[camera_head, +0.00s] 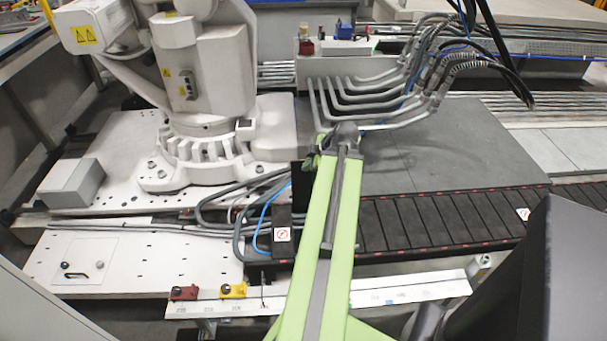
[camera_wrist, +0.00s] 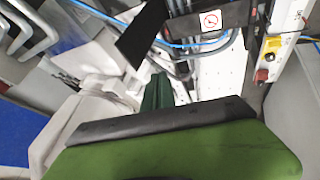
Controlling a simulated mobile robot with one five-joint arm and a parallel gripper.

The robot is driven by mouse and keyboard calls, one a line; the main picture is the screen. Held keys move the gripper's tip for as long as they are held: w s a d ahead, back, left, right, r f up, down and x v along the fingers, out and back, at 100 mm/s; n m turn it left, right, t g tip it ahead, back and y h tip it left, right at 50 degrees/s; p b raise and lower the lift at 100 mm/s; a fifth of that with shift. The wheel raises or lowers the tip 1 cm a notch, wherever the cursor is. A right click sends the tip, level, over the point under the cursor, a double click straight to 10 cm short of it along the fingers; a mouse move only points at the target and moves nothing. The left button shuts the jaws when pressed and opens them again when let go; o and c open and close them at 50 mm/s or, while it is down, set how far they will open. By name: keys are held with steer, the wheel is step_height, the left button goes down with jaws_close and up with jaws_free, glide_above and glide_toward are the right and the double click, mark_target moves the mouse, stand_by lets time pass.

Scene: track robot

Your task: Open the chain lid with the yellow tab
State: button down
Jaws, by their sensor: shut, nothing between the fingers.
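The black cable chain (camera_head: 425,222) runs to the right across the middle of the head view, with dark slat-like lids and small red marks along its edges. A black end block with a white sticker (camera_head: 283,234) stands at its left end; it also shows at the top of the wrist view (camera_wrist: 210,20). I cannot make out a yellow tab on any lid. My green arm reaches up over the chain's left part and hides some of it. My gripper (camera_head: 318,150) is shut and empty at the arm's far end, largely hidden by the arm.
A yellow block (camera_head: 233,291) and a red block (camera_head: 184,293) sit on the white front rail (camera_head: 400,290). A white robot arm (camera_head: 205,80) stands at the left. Bent grey pipes (camera_head: 385,88) rise behind the grey plate (camera_head: 450,150). Blue and grey cables lie left of the chain.

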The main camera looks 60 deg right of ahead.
steer(key=s+d, duration=0.2)
steer(key=b, duration=0.8)
glide_toward(298, 170)
step_height(298, 170, down, 4)
steer(key=a, duration=0.3)
steer(key=shift+h, duration=0.3)
steer(key=w+d, duration=0.2)
steer(key=d, duration=0.1)
steer(key=shift+w+d, duration=0.15)
steer(key=shift+w, duration=0.15)
